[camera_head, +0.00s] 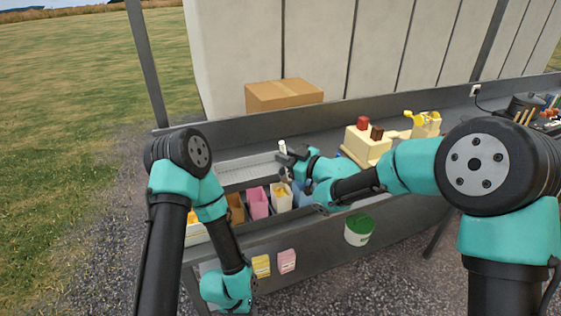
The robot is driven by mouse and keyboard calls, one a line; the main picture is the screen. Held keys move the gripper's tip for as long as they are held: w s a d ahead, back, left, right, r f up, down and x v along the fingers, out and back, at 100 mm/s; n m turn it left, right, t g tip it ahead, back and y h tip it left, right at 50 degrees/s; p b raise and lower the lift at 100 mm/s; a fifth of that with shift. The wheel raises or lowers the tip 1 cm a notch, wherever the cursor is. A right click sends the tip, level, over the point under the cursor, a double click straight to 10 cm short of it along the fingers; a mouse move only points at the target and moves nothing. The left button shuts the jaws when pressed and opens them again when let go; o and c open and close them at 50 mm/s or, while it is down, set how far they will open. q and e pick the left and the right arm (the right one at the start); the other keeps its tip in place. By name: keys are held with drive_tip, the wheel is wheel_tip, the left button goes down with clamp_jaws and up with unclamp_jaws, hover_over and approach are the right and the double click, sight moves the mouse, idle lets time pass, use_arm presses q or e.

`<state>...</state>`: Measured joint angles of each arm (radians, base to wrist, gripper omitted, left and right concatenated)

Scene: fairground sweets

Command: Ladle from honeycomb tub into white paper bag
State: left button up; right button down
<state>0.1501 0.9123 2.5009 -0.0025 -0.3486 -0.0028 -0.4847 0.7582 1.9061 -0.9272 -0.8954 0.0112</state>
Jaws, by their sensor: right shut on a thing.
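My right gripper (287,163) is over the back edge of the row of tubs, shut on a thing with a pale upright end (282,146). It looks like the ladle's handle; its lower part is hidden by the gripper. Just below is a white tub (281,202) with yellow pieces inside, which looks like the honeycomb tub. Whether the ladle's bowl is in it I cannot tell. My left arm hangs at the left with its wrist low; its gripper does not show. I cannot make out a white paper bag for certain.
A pink tub (257,205), an orange-brown tub (236,210) and a blue tub (301,195) share the row. Yellow (261,266) and pink packets (287,261) hang in front. A cardboard box (284,95) stands behind.

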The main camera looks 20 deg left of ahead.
drive_tip(key=w+m, duration=0.1)
drive_tip(key=w+d+r+m, duration=0.1)
drive_tip(key=m, duration=0.1)
drive_tip(key=shift+w, duration=0.2)
drive_tip(key=shift+r, duration=2)
